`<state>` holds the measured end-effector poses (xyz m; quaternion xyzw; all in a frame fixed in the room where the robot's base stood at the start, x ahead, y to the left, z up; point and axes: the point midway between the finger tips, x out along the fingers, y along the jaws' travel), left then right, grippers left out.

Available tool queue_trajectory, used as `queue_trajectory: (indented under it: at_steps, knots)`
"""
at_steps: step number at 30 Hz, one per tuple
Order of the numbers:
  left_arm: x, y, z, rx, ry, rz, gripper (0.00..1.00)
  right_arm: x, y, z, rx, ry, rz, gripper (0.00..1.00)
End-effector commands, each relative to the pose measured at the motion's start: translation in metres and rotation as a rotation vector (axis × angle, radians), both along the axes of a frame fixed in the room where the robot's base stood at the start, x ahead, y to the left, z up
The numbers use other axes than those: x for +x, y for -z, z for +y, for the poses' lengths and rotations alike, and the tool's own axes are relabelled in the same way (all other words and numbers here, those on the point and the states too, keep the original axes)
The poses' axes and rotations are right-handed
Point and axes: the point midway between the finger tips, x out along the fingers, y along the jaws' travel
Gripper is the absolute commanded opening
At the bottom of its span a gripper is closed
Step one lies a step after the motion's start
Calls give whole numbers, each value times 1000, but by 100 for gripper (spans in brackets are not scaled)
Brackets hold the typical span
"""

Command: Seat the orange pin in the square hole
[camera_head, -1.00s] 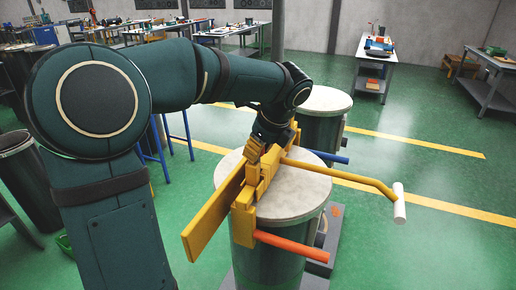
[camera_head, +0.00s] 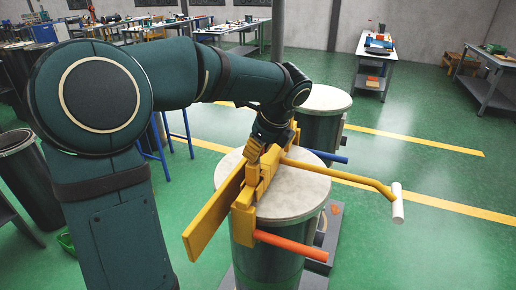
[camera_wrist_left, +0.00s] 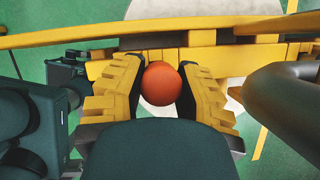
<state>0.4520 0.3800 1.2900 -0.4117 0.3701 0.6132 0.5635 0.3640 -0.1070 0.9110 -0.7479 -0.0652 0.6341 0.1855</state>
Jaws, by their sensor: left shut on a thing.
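In the left wrist view an orange ball-shaped end (camera_wrist_left: 161,83), seemingly the orange pin's head, sits between the fingers of my left gripper (camera_wrist_left: 160,90). The fingers are shut on it. The rest of this pin is hidden below the head. In the head view my left gripper (camera_head: 257,152) is down at the yellow fixture (camera_head: 243,222) on top of a flanged cylinder (camera_head: 290,205). The square hole does not show, so I cannot tell how the pin stands to it. My right gripper is not in view.
An orange-red bar (camera_head: 290,245) sticks out from the fixture's near end, a blue bar (camera_head: 328,156) at its far side. A bent yellow arm with a white handle (camera_head: 397,203) reaches right. A second cylinder (camera_head: 322,112) stands behind.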

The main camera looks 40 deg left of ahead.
Motion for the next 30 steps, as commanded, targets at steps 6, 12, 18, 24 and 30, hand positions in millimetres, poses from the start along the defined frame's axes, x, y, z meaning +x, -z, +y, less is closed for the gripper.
queue_trajectory:
  at_steps: [6, 12, 18, 24, 30]
  knots:
    - [0, 0, 0, 0, 0, 0, 0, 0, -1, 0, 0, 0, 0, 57]
    - [0, 0, 0, 1, 0, -1, 0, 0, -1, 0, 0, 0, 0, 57]
    - [0, -1, 0, 1, 0, 0, 0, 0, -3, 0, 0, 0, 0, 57]
    - [0, -1, 0, 1, 0, -1, 0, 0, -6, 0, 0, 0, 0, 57]
    - [0, 0, -1, 1, 0, -1, 0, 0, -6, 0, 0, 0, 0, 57]
